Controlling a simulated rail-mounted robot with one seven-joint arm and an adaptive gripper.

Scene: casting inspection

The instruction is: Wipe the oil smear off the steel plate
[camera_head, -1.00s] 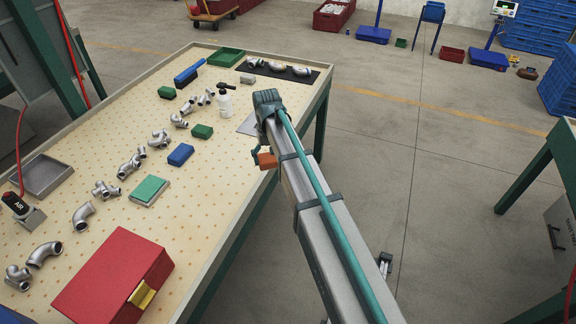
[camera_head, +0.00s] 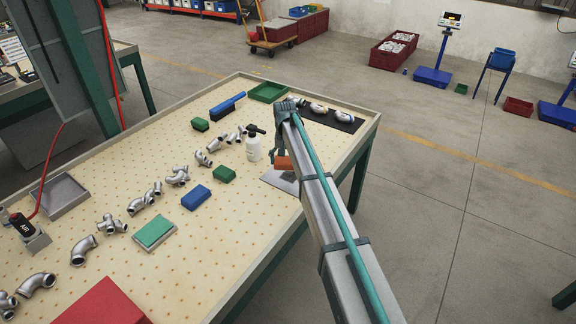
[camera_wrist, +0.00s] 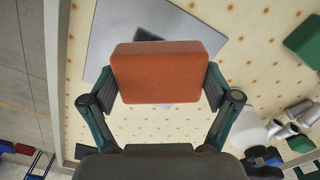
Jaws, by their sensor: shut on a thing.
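My gripper (camera_head: 279,154) is shut on an orange sponge block (camera_head: 284,163); both fingers press its sides in the wrist view (camera_wrist: 160,75). The grey steel plate (camera_head: 287,186) lies flat near the bench's right edge, partly hidden by my arm. In the wrist view the plate (camera_wrist: 106,38) shows behind the sponge, which appears apart from it. A dark patch (camera_wrist: 150,34) shows on the plate just past the sponge's edge, partly hidden; I cannot tell smear from shadow.
A white spray bottle (camera_head: 253,148) stands just left of the plate. A green block (camera_head: 222,174), a blue block (camera_head: 196,197) and several metal pipe fittings lie further left. A black mat (camera_head: 340,122) with fittings lies beyond the plate.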

